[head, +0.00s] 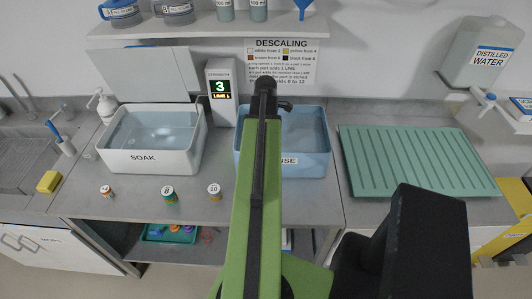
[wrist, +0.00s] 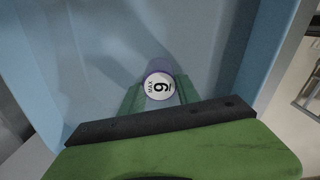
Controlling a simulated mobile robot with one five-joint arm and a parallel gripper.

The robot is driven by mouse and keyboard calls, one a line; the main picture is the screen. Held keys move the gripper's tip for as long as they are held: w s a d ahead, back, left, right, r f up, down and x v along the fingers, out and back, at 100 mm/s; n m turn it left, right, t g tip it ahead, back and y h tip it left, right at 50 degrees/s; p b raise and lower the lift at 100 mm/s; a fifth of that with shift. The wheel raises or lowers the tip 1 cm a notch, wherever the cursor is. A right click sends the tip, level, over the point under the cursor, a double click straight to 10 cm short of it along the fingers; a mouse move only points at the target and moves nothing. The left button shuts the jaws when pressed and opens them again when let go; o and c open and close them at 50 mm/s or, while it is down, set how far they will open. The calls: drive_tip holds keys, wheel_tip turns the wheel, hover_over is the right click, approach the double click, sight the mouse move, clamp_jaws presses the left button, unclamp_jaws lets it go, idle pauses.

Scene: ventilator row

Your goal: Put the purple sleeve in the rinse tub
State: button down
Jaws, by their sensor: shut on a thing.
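The purple sleeve (wrist: 158,72) is in the wrist view, end-on, with a white round label marked MAX and a digit that looks like 9. My gripper (wrist: 160,96) is shut on it, with green fingers at both sides. Blue walls of the rinse tub (wrist: 215,45) surround the sleeve in that view. In the head view the blue rinse tub (head: 311,141) stands right of centre, its label partly covered by my arm. My gripper (head: 270,92) is over the tub there; the sleeve is hidden. I cannot tell its height above the tub floor.
The white SOAK tub (head: 189,152) stands left of the rinse tub, with a display post (head: 221,92) showing 3 behind. A green ribbed mat (head: 417,160) lies right. A green tray (head: 150,234) of coloured parts sits below.

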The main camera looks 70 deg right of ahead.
drive_tip(key=shift+f+b, duration=2)
drive_tip(key=c, duration=0.9)
unclamp_jaws()
drive_tip(key=shift+r, duration=0.1)
drive_tip(key=shift+r, duration=0.1)
wheel_tip(320, 180, up, 12)
drive_tip(key=p, duration=1.2)
drive_tip(key=shift+r+p, duration=0.2)
drive_tip(key=shift+p, duration=0.15)
drive_tip(key=shift+f, duration=0.15)
